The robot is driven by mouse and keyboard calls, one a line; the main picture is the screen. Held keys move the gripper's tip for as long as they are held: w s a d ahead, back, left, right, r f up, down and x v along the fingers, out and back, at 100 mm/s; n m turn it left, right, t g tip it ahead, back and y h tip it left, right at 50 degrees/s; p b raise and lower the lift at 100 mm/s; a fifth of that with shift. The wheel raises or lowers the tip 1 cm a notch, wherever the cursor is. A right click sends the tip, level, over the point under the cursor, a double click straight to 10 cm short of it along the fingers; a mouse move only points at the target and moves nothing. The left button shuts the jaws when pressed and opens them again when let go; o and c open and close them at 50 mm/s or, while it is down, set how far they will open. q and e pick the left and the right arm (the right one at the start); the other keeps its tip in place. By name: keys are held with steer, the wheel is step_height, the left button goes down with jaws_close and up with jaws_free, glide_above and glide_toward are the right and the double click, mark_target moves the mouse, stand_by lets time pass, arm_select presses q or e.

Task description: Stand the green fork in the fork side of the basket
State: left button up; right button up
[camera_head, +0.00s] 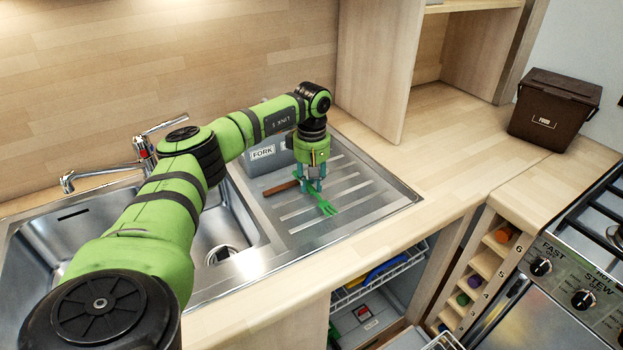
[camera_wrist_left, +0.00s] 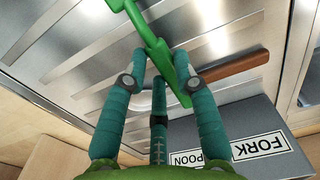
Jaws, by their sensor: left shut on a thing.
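My left gripper (camera_head: 314,190) is shut on the green fork (camera_head: 327,207), low over the ribbed drainer. The fork's tines point toward the front right in the head view. In the left wrist view, the green fork (camera_wrist_left: 152,38) runs between the fingers of my left gripper (camera_wrist_left: 160,88). The grey basket (camera_head: 278,163) stands behind and left of the gripper, partly hidden by my arm. Its FORK label shows in the head view. In the left wrist view the basket (camera_wrist_left: 225,122) shows FORK and SPOON labels. Its inside is hidden. My right gripper is not in view.
A brown handle (camera_head: 281,188) lies on the drainer (camera_head: 375,197) beside the fork, close to the basket. The sink and tap (camera_head: 143,150) are at the left. Clear wooden counter (camera_head: 440,150) lies to the right, with a brown FOOD bin (camera_head: 553,112) at the back.

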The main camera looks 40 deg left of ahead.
mark_target(312, 186)
arm_select(q)
steer(key=shift+f, duration=0.2)
steer(key=o, duration=1.1)
steer(key=shift+c, duration=0.2)
steer(key=shift+r, duration=0.1)
steer(key=shift+r, duration=0.2)
step_height(312, 186, up, 13)
steer(key=b, duration=0.1)
steer(key=shift+f+b, duration=0.2)
steer(key=shift+b, duration=0.2)
